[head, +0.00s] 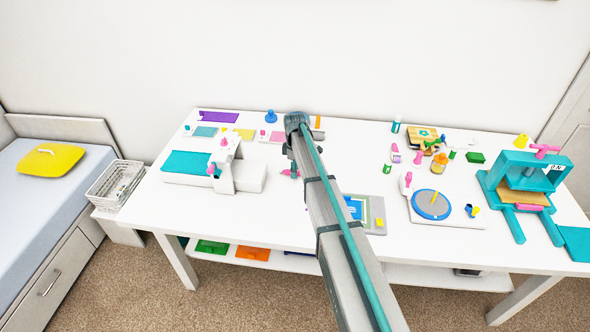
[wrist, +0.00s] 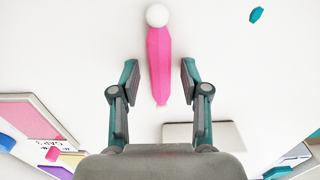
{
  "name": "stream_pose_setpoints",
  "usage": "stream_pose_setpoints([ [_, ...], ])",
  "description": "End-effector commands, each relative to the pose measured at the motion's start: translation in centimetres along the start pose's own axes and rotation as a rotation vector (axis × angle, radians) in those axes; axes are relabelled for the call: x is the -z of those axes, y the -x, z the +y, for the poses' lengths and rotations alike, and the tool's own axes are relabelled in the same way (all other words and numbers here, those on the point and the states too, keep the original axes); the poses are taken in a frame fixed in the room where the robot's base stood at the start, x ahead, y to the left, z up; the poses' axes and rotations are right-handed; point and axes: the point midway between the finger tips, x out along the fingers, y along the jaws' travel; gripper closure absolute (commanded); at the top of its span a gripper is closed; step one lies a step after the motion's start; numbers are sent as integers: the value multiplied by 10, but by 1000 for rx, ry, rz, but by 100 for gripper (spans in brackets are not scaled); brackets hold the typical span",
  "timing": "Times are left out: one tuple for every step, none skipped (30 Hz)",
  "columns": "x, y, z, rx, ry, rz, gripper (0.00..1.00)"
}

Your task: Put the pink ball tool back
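The pink ball tool (wrist: 159,62) has a tapered pink handle and a white ball at its far end. In the wrist view it appears to lie on the white table, pointing away from my gripper. My gripper (wrist: 159,80) is open, with one finger on each side of the handle and a gap on both sides. In the head view, my arm hides much of this spot; a pink piece (head: 286,173) shows beside my gripper (head: 291,165), likely the tool. I cannot tell how high the fingertips are above the table.
A white machine (head: 240,173) with a teal mat stands to the left. A blue round turntable (head: 432,204) and a teal press (head: 525,182) stand to the right. Small coloured craft pieces lie along the back. The white table (head: 290,222) is bare in front of the white machine.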

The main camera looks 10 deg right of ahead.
Motion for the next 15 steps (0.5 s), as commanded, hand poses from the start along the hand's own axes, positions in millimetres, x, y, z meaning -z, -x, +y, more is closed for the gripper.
stream_pose_setpoints([
  [0, 0, 0, 0, 0, 0, 54],
  [0, 0, 0, 0, 0, 0, 54],
  [0, 0, 0, 0, 0, 0, 54],
  [0, 0, 0, 0, 0, 0, 54],
  [0, 0, 0, 0, 0, 0, 54],
  [0, 0, 0, 0, 0, 0, 54],
  [0, 1, 0, 0, 0, 0, 54],
  [0, 2, 0, 0, 0, 0, 54],
  [0, 4, 0, 0, 0, 0, 54],
  [0, 5, 0, -1, 0, 0, 54],
  [0, 6, 0, -1, 0, 0, 54],
  [0, 9, 0, -2, 0, 1, 54],
  [0, 12, 0, -2, 0, 1, 54],
  [0, 16, 0, -2, 0, 1, 54],
  [0, 21, 0, -2, 0, 1, 54],
])
